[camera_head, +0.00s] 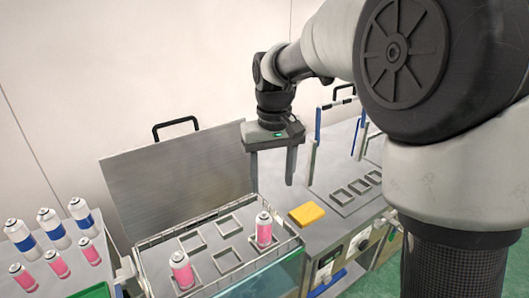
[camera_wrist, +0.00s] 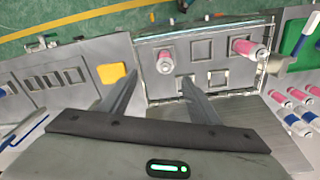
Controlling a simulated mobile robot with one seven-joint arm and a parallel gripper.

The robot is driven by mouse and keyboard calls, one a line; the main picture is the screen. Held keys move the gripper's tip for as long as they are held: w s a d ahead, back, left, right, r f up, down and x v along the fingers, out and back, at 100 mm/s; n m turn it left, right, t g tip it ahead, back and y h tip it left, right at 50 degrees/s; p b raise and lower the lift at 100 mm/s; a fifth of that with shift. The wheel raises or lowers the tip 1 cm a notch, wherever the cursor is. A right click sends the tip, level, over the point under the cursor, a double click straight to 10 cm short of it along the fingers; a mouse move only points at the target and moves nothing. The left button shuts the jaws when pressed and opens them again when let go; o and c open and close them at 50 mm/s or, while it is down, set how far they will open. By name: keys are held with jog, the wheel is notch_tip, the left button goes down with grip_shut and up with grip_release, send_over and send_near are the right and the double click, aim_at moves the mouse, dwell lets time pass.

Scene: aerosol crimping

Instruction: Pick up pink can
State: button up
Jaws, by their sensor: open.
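Two pink cans with white tops stand upright in the crimping box (camera_head: 285,247). One pink can (camera_head: 264,230) is at its right side, near the yellow block; the other pink can (camera_head: 181,270) is at the front left. In the wrist view the right one (camera_wrist: 165,62) shows just beyond and between my fingertips, and the other (camera_wrist: 245,48) is further right. My gripper (camera_head: 272,182) is open, empty and pointing down, above and behind the right can, apart from it. Several more pink cans (camera_head: 57,264) stand on the left table.
A yellow block (camera_head: 306,214) lies right of the box. The box's grey lid (camera_head: 180,180) stands open behind it. Several blue-and-white cans (camera_head: 53,230) stand on the left table. Empty square holders (camera_head: 228,223) are in the box. A blue-and-white frame (camera_head: 317,130) rises at the right.

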aim_at(264, 212)
jog(key=shift+g, duration=0.3)
jog(key=f, duration=0.1)
jog(key=w+a+f, duration=0.1)
jog(key=a+f, duration=0.1)
jog(key=shift+w+f, duration=0.3)
jog(key=shift+w, duration=0.1)
notch_tip(264, 212, down, 11)
jog(key=shift+r, duration=0.1)
jog(key=shift+s+f, duration=0.1)
jog(key=shift+f, duration=2.85)
jog(key=c, duration=1.2)
